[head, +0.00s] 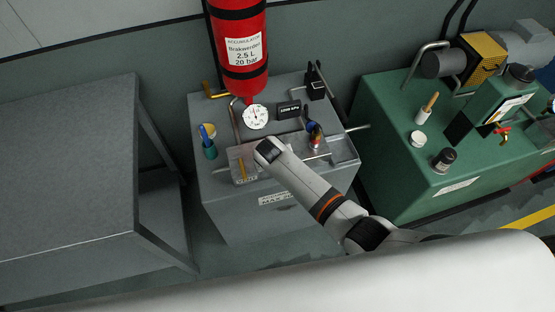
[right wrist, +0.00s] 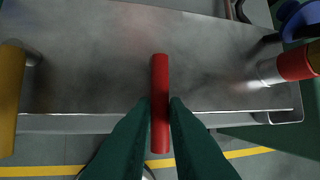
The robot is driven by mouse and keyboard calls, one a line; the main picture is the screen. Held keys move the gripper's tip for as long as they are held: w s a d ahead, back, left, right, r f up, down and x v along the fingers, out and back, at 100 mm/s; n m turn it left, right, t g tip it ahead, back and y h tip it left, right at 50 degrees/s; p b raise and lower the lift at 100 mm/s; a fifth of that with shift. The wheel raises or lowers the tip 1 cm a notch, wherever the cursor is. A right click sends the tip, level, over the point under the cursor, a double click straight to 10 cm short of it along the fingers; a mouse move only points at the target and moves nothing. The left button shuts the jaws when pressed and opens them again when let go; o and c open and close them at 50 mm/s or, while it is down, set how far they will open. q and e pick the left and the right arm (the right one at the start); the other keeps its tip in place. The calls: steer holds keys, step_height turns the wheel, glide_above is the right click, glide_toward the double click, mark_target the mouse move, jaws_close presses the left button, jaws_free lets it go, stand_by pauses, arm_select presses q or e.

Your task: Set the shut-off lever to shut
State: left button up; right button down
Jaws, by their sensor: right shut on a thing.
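The red lever handle (right wrist: 160,80) stands out in the middle of the right wrist view, over a grey metal surface. I take it to be the shut-off lever. My right gripper (right wrist: 161,112) is shut on it, with a dark finger on each side. The handle's red end shows below the fingertips. In the head view my right arm reaches in over the grey console (head: 225,215), and its wrist (head: 268,152) covers the gripper and the lever. Which setting the lever points to cannot be read. My left gripper is not in view.
A yellow handle (right wrist: 10,95) is left of the lever, and a red-ended fitting (right wrist: 294,64) is right of it. A gauge (head: 256,117) and a red accumulator (head: 238,40) are behind. A grey table (head: 65,150) stands left, a green unit (head: 400,140) right.

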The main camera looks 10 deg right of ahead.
stand_by(0.4)
steer(key=c, duration=1.4)
jaws_free()
steer(key=shift+c, duration=0.2)
steer(key=v, duration=1.2)
